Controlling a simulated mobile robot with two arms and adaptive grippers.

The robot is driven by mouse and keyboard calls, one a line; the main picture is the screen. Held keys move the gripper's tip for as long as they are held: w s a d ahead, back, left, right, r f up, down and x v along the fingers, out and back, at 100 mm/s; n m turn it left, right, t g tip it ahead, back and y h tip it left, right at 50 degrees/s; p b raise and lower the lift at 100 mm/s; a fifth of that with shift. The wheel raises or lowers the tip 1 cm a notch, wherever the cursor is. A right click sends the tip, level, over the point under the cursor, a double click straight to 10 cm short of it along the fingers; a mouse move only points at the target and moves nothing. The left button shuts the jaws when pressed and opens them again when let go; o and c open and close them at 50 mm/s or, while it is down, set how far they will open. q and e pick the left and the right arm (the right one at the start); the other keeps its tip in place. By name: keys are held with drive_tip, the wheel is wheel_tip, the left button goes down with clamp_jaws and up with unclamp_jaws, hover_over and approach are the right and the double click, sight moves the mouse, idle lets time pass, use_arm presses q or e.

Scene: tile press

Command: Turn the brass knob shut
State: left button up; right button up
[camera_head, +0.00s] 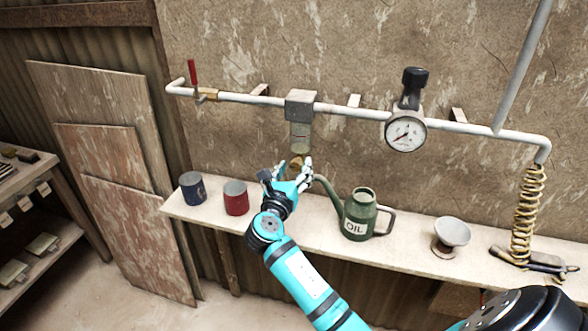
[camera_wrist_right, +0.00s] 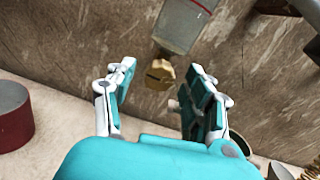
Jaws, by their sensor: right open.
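The brass knob (camera_wrist_right: 160,74) sits at the bottom of a glass bowl (camera_wrist_right: 186,25) that hangs under a grey block on the wall pipe. In the head view the knob (camera_head: 296,161) is partly covered by my right gripper (camera_head: 292,168). My right gripper is open, its two fingers apart, just below and in front of the knob. In the right wrist view the knob is beyond and between the two fingertips of the gripper (camera_wrist_right: 160,83), with no contact visible. My left gripper is not in view.
A white pipe (camera_head: 250,100) runs along the wall with a red-handled valve (camera_head: 192,74) and a gauge (camera_head: 405,133). On the shelf (camera_head: 300,220) stand a blue can (camera_head: 193,188), a red can (camera_head: 236,197), a green oil can (camera_head: 358,214) and a grey funnel (camera_head: 452,234).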

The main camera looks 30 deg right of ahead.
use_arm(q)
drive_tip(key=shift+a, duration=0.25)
use_arm(e)
clamp_jaws()
drive_tip(key=shift+m, duration=0.4)
drive_tip(key=m, duration=0.3)
drive_tip(key=m+b, duration=0.1)
drive_tip(key=m, duration=0.3)
drive_tip(key=shift+f+m+b, duration=0.15)
drive_tip(key=shift+m+b, duration=0.15)
drive_tip(key=m+b, duration=0.2)
drive_tip(key=m, duration=0.2)
drive_tip(key=shift+m, duration=0.3)
use_arm(q)
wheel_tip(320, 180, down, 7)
drive_tip(key=b, duration=0.3)
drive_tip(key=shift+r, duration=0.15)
use_arm(e)
drive_tip(key=shift+m, duration=2.2)
